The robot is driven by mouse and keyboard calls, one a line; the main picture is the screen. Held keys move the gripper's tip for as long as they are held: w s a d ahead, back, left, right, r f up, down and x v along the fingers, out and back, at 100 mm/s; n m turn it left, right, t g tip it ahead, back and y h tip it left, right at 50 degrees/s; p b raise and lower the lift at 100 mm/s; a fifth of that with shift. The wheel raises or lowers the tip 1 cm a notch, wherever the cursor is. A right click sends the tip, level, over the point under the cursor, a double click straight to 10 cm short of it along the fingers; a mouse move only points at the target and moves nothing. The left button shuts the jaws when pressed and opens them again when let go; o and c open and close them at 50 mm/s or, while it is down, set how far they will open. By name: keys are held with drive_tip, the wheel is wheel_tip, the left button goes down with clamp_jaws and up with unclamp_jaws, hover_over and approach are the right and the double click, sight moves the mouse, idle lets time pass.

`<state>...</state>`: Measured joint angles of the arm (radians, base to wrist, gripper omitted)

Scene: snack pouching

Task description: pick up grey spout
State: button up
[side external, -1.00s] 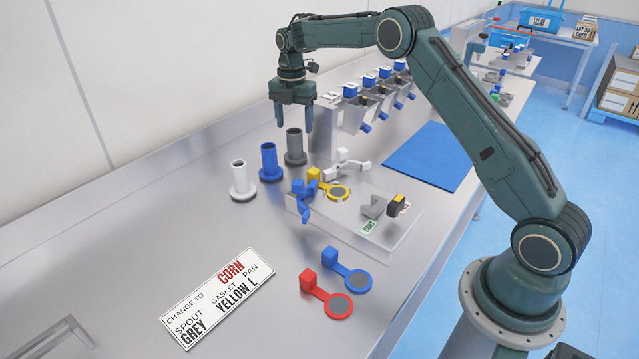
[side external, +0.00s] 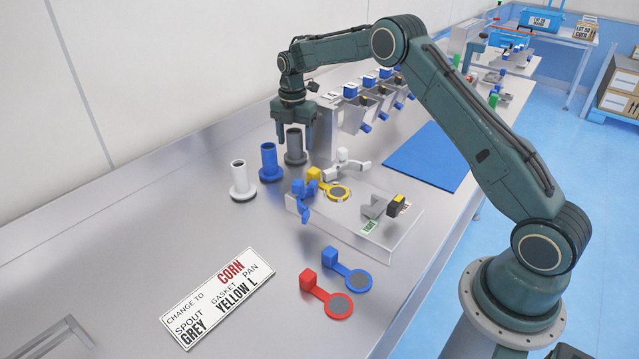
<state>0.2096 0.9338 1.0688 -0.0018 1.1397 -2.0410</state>
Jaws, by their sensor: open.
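The grey spout (side external: 294,148) stands upright on the steel bench, at the right end of a row of three spouts. My gripper (side external: 294,138) points straight down over it, open, with its fingers on either side of the spout's upper part. I cannot tell whether a finger touches it. The blue spout (side external: 269,161) stands just left of the grey one, and the white spout (side external: 241,180) stands farther left. A sign (side external: 219,297) on the bench reads "CHANGE TO CORN", with "SPOUT GREY" and "GASKET PAN YELLOW L".
A clear tray (side external: 350,232) with coloured parts lies right of the spouts. A red gasket (side external: 326,296) and a blue gasket (side external: 347,272) lie in front. Hoppers (side external: 357,108) stand behind, near a blue mat (side external: 427,155). The bench left of the white spout is clear.

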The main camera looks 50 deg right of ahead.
drive_tip(key=c, duration=1.1)
drive_tip(key=shift+c, duration=0.2)
drive_tip(key=shift+r, duration=0.15)
wheel_tip(320, 180, up, 20)
drive_tip(key=shift+f, duration=0.2)
drive_tip(key=shift+s+a, duration=0.1)
drive_tip(key=shift+a, duration=0.05)
idle(0.7)
